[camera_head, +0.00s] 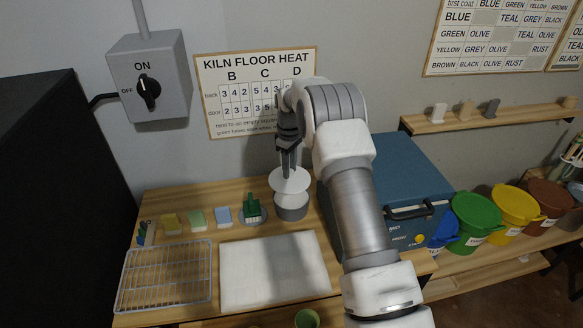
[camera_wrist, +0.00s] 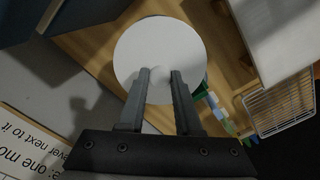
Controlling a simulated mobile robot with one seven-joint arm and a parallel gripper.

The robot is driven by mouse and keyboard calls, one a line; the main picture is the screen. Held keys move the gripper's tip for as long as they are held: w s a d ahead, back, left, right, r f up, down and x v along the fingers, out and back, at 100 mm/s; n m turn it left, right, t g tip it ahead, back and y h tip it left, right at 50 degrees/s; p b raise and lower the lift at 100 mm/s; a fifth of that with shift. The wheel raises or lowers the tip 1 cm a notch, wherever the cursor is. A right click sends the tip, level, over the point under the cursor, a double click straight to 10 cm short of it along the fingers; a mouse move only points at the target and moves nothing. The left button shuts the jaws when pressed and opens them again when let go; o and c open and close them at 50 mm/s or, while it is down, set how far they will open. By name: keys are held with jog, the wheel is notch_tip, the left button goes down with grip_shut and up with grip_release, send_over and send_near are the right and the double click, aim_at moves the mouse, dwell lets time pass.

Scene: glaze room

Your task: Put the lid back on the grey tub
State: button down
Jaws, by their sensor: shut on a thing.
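My gripper (camera_head: 287,166) points down over the table, its fingers closed on the small knob of the round white lid (camera_head: 290,183). In the wrist view the fingers (camera_wrist: 160,82) close on either side of the knob, and the lid (camera_wrist: 155,42) spreads beyond them. The grey tub (camera_head: 291,213) stands upright on the table directly below the lid. The lid covers part of the tub's top and looks slightly left of its centre. I cannot tell whether the lid touches the rim. In the wrist view the lid hides the tub.
A green piece on a round dish (camera_head: 252,216) stands close left of the tub, with small coloured blocks (camera_head: 197,219) further left. A white slab (camera_head: 273,271) and wire rack (camera_head: 166,277) lie in front. A blue box (camera_head: 402,169) stands right. Coloured buckets (camera_head: 475,212) are beyond.

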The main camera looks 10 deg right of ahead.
aim_at(291, 177)
jog(key=shift+w+d+f, duration=0.15)
jog(key=shift+d, duration=0.2)
jog(key=shift+f+b, duration=1.65)
jog(key=shift+f, duration=1.45)
jog(key=shift+f+b, duration=0.15)
jog(key=shift+b, duration=0.55)
dwell(0.3)
jog(key=shift+c, duration=0.2)
grip_release()
dwell(0.4)
